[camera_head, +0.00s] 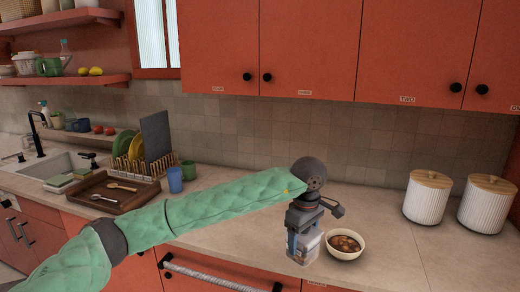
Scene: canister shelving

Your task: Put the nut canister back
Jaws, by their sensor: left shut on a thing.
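My left arm comes in from the left, and its gripper (303,236) points down near the counter's front edge. It is shut on a clear canister (303,256) with brownish contents, which looks like the nut canister. The gripper hides the canister's upper part. The canister looks upright; I cannot tell whether its base touches the counter. A white bowl (345,254) with brown contents stands just right of the canister. My right gripper is not in view.
Two white ribbed canisters with wooden lids, a left one (427,198) and a right one (487,206), stand at the right. Closed red cabinets (310,50) hang above. A wooden tray (112,193) and blue cup (175,180) are at left. The counter behind the gripper is mostly clear.

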